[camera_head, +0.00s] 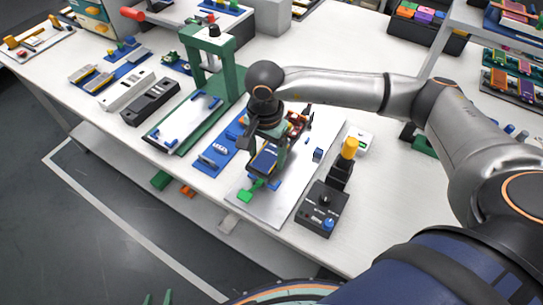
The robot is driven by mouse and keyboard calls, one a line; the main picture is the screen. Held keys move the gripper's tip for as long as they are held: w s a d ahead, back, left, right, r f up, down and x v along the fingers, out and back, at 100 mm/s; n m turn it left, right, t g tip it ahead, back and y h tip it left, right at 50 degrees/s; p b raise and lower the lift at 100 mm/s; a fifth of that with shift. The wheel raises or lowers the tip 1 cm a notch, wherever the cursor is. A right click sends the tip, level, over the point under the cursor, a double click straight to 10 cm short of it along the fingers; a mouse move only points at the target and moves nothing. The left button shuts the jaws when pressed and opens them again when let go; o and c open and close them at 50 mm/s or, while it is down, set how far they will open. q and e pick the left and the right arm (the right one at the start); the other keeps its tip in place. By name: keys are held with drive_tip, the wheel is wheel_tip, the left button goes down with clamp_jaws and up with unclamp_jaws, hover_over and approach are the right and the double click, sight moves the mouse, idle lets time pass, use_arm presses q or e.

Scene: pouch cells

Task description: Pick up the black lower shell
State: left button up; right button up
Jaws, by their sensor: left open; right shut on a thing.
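The black lower shell (152,104) lies on the white table at the left, a long dark piece beside a pale shell (125,90). My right gripper (266,148) is over the pale plate at the middle, away from the black shell. It is shut on a dark blue flat piece (264,163) with an orange edge; the fingers partly hide it. Only two green fingertips of my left gripper (158,298) show at the bottom edge, apart and empty, well below the table's front edge in the picture.
A green press frame (212,58) with a green base stands right of the black shell. A black control box (322,208) and a yellow-topped post (348,152) stand at the right front. Blue trays (215,155) lie between press and plate.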

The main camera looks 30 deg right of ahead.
drive_tip(key=a+r, duration=0.1)
drive_tip(key=s+r, duration=0.1)
drive_tip(key=a+r, duration=0.1)
drive_tip(key=shift+s+a+r, duration=0.15)
drive_tip(key=shift+s+a, duration=0.15)
drive_tip(key=shift+a, duration=0.05)
use_arm(q)
wheel_tip(320, 180, down, 2)
drive_tip(key=shift+b, duration=0.9)
use_arm(e)
drive_tip(key=s+a+r, duration=0.3)
drive_tip(key=s+a, duration=0.1)
drive_tip(key=a, duration=0.3)
drive_tip(key=shift+s+r, duration=0.25)
drive_tip(key=shift+r, duration=0.05)
drive_tip(key=shift+w, duration=0.1)
